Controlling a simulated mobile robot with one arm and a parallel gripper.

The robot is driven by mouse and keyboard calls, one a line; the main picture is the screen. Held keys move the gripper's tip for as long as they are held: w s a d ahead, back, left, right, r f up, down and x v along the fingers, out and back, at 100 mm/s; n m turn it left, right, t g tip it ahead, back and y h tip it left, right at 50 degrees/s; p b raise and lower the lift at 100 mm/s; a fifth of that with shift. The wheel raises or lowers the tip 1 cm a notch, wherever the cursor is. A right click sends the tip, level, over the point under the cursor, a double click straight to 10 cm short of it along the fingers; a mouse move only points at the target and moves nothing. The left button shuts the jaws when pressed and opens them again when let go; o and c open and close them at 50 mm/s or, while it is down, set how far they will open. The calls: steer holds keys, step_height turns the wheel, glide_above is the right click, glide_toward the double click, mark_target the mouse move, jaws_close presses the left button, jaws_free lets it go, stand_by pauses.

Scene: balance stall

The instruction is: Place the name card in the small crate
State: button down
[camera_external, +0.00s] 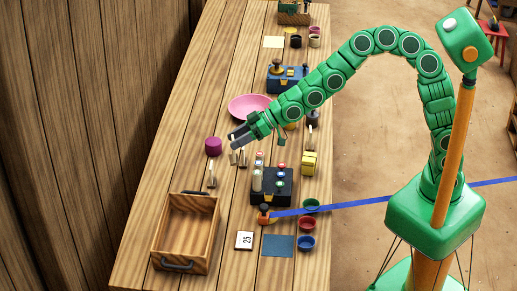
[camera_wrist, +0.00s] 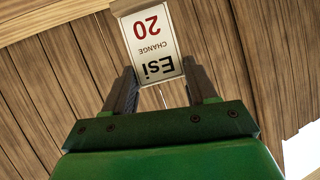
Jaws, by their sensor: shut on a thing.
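In the external view my gripper (camera_external: 236,140) is over the table's left-middle part, above the small white-topped things; the card is hard to make out there. A small wooden crate (camera_external: 294,18) with green things in it stands at the table's far end, well away from my gripper. A larger open wooden box (camera_external: 160,240) stands near left and looks empty.
A pink plate (camera_external: 240,104), a purple pot (camera_external: 213,146), a blue-and-yellow device (camera_external: 284,80), a dark rack (camera_external: 284,190) and a yellow block (camera_external: 310,163) crowd the table. A blue strap (camera_external: 350,205) crosses its right edge. Small bowls (camera_external: 306,243) stand near right.

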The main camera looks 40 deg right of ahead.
steer(key=s+a+n+g, duration=0.2)
steer(key=s+a, duration=1.1)
steer(key=w+a+f, duration=0.7)
steer(key=a+f, duration=0.4)
steer(key=f, duration=0.3)
steer(key=shift+w+y, duration=0.2)
steer(key=shift+y, duration=0.1)
steer(key=shift+a+f, duration=0.1)
steer(key=shift+a+f, duration=0.1)
steer(key=shift+f, duration=1.6)
steer(key=shift+c, duration=1.6)
jaws_free()
steer(key=shift+w, duration=0.1)
